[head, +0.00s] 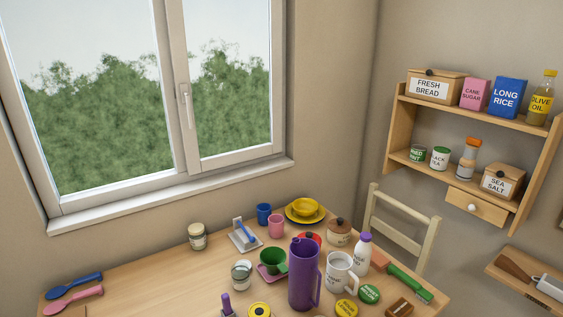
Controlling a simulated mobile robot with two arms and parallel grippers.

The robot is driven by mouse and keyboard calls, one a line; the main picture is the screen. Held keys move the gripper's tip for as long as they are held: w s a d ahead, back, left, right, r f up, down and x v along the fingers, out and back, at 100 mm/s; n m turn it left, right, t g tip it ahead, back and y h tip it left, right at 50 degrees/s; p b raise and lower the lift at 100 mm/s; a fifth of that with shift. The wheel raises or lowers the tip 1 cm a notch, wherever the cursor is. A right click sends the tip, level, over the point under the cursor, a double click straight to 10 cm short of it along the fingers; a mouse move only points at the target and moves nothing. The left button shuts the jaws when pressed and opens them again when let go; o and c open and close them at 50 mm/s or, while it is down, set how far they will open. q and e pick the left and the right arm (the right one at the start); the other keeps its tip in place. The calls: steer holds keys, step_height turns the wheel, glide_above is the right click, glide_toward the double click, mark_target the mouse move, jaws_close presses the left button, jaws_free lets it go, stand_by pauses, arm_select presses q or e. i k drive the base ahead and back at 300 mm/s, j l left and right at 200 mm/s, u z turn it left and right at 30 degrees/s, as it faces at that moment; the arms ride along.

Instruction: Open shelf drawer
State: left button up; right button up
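The wooden wall shelf (398,130) hangs at the right. Neither of my grippers shows in the head view.
The shelf holds a bread box (433,88), a rice box (507,97), an oil bottle (541,98) and a salt box (501,182). Below stand a pale chair (407,231) and a crowded wooden table (135,285) with a tall purple jug (303,275). A window fills the left.

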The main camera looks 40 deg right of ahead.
mark_target(494, 213)
steer(key=z, duration=2.4)
steer(key=i+l, duration=0.55)
steer(key=i, duration=0.15)
